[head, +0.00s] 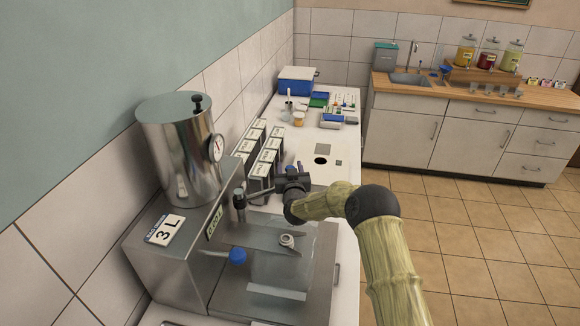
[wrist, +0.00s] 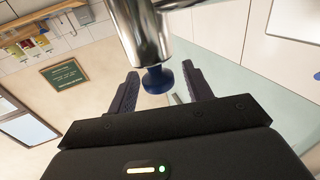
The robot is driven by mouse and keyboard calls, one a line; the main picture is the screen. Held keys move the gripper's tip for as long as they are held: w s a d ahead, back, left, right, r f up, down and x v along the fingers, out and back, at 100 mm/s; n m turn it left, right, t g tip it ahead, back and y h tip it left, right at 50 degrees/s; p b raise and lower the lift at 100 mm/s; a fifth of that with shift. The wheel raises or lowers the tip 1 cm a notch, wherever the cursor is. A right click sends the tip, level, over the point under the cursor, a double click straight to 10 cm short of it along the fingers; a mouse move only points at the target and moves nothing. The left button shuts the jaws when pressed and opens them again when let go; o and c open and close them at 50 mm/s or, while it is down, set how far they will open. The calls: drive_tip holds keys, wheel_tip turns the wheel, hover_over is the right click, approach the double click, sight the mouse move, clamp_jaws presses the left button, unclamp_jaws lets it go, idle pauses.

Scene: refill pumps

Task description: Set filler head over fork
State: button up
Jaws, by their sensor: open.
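The filler head (head: 239,199) is a small upright metal cylinder at the front of the steel filling machine. In the wrist view it is a shiny cylinder (wrist: 148,35) with a dark blue tip (wrist: 157,79). My gripper (wrist: 160,88) is open, with one dark finger on each side of the blue tip and a visible gap to both. In the head view my gripper's dark body (head: 292,183) is right of the filler head. The fork seems to be the grey metal piece (head: 263,236) below, by a pale ring-shaped spout (head: 287,240) on a clear bag (head: 283,268).
A steel tank (head: 181,150) with a gauge stands on the machine, near a "3 L" sign (head: 165,230). A blue cap (head: 237,256) is left of the bag. Labelled boxes (head: 262,150) stand behind my gripper. The counter has a dark round hole (head: 321,160).

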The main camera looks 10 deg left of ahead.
clamp_jaws()
drive_tip(key=shift+w+d, duration=0.1)
drive_tip(key=shift+d, duration=0.1)
idle(0.3)
